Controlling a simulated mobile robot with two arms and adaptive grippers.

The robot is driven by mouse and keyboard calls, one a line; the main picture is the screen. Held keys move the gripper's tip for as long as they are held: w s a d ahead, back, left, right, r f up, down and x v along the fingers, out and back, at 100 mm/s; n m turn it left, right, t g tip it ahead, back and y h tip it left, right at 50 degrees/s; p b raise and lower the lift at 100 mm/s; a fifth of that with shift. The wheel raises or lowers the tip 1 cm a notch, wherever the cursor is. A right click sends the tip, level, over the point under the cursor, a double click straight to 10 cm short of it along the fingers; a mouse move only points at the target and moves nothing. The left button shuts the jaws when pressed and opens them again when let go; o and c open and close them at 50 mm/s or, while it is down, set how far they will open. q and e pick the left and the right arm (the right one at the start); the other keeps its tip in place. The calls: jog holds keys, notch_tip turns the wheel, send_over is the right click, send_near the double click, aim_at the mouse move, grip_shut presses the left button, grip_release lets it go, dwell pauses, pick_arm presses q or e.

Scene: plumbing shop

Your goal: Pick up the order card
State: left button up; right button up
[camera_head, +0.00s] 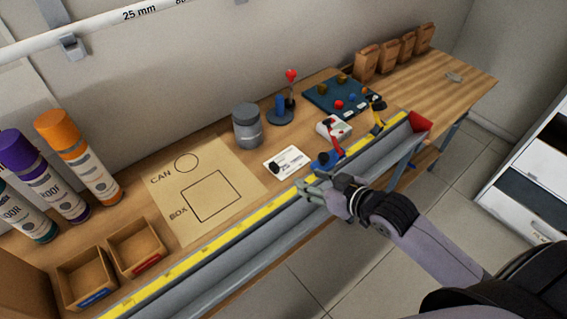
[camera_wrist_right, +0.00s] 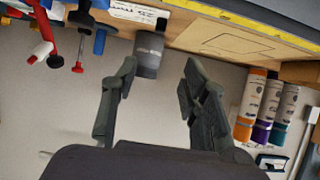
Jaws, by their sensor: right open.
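The order card (camera_head: 286,161) is a white card with a dark mark and "25 mm" lettering. It lies on the wooden bench, right of the brown CAN/BOX mat. It also shows upside down at the top of the right wrist view (camera_wrist_right: 137,13). My right gripper (camera_head: 308,186) is over the bench's front edge, in front of the card and apart from it. In the right wrist view its two fingers (camera_wrist_right: 160,75) are spread with nothing between them. My left gripper is in neither view.
A grey can (camera_head: 247,126) stands behind the card. A red-and-blue tool (camera_head: 332,145) is close on the card's right. A yellow measuring strip (camera_head: 240,229) and grey trough run along the front edge. Spray cans (camera_head: 77,155) and small wooden bins (camera_head: 137,247) are at left.

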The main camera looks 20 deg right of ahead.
jog(key=p, duration=0.2)
send_near(274, 165)
jog(key=x, duration=0.3)
jog(key=shift+w+a, duration=0.1)
jog(key=shift+w, duration=0.1)
jog(key=shift+p+x, duration=0.45)
jog(key=shift+x, duration=2.3)
jog(key=shift+f, duration=0.1)
jog(key=shift+s, duration=0.1)
grip_shut()
